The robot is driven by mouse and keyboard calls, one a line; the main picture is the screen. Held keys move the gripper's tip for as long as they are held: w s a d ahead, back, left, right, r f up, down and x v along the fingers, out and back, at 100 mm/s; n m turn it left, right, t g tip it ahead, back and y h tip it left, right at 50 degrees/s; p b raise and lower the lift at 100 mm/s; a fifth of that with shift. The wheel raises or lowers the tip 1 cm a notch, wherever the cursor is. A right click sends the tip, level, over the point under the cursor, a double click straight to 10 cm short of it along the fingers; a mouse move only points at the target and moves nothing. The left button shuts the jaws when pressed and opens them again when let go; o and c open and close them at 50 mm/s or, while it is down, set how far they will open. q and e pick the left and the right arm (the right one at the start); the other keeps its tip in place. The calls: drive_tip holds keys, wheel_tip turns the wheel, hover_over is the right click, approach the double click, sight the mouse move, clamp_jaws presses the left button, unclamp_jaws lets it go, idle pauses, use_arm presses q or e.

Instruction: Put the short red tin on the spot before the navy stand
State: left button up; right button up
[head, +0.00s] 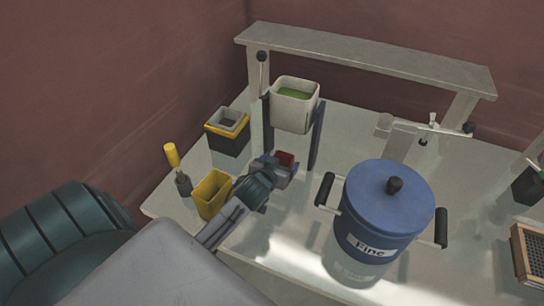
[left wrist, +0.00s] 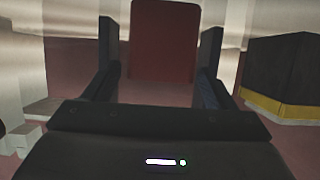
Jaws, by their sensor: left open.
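The short red tin (head: 286,157) stands on the bench at the foot of the navy stand (head: 317,130), in the space between its posts or just before it; I cannot tell exactly which. The stand holds a cream hopper (head: 294,110) with green powder. My left gripper (head: 283,171) is low at the tin, its fingers open. The tin's lower part is hidden by the gripper in the head view. My right gripper is not in view.
A yellow container (head: 212,194) and a yellow-topped tool (head: 177,168) stand left of my arm. A black box with a yellow band (head: 229,132) stands behind. A large blue pot (head: 385,212) marked "Fine" is at the right. A grey raised shelf (head: 365,56) runs along the back.

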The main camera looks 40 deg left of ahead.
use_arm(q)
drive_tip(key=b+v, duration=0.1)
drive_tip(key=v, duration=0.5)
drive_tip(key=shift+s+d, duration=0.1)
drive_tip(key=shift+s, duration=0.2)
drive_tip(key=shift+s+d+r, duration=0.15)
drive_tip(key=shift+s+r, duration=0.2)
drive_tip(key=shift+s, duration=0.25)
